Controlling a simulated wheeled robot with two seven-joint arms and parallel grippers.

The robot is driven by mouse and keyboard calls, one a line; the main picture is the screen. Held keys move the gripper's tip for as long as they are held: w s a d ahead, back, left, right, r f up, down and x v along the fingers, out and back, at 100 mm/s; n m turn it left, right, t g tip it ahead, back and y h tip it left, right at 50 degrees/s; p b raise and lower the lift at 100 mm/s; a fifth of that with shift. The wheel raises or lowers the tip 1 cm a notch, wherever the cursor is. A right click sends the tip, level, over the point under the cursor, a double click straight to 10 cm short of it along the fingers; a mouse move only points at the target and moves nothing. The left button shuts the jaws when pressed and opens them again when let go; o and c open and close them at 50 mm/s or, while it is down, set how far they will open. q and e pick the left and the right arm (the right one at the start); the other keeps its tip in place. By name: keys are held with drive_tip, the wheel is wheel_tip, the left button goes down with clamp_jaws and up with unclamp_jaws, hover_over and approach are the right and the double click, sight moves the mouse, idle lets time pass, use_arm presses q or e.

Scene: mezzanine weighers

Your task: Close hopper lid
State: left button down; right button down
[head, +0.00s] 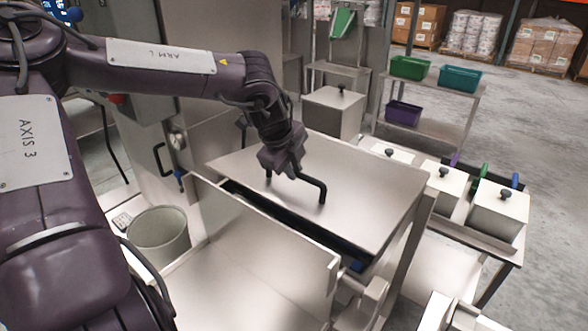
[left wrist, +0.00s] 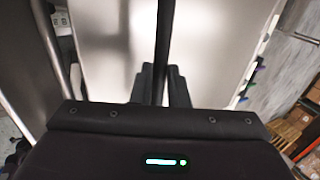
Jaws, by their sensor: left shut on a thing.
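The hopper lid (head: 345,190) is a flat metal panel in the middle of the head view, with a black bar handle (head: 311,184) near its front edge. A dark gap (head: 290,222) shows between the lid's front edge and the hopper's front wall (head: 262,232), so the lid is not fully flush. My left gripper (head: 284,172) is at the handle and shut on it. In the left wrist view the dark handle bar (left wrist: 164,45) runs up from between the fingers (left wrist: 162,85), over the pale lid (left wrist: 205,45). My right gripper is not in view.
A grey bucket (head: 158,238) stands at the left of the hopper. Lidded metal bins (head: 498,208) line the right side. A shelf behind holds a green crate (head: 410,68), a teal crate (head: 459,78) and a purple crate (head: 403,113). Open floor (head: 545,130) lies at the right.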

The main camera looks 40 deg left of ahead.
sight(287, 192)
use_arm(q)
drive_tip(key=shift+t, duration=0.3)
drive_tip(key=f+b, duration=0.1)
drive_tip(key=f, duration=0.1)
drive_tip(key=s+f+b, duration=0.1)
drive_tip(key=f, duration=0.1)
drive_tip(key=f+b, duration=0.2)
drive_tip(key=shift+s+f, duration=0.15)
drive_tip(key=shift+s, duration=0.1)
drive_tip(key=shift+s+d+f, duration=0.1)
drive_tip(key=shift+s+f, duration=0.05)
drive_tip(key=shift+f, duration=0.05)
drive_tip(key=shift+s+f, duration=0.15)
drive_tip(key=shift+s, duration=0.05)
drive_tip(key=c, duration=1.5)
unclamp_jaws()
drive_tip(key=shift+f, duration=0.1)
drive_tip(key=shift+o, duration=0.5)
drive_tip(key=shift+w, duration=0.15)
drive_tip(key=shift+r, duration=0.25)
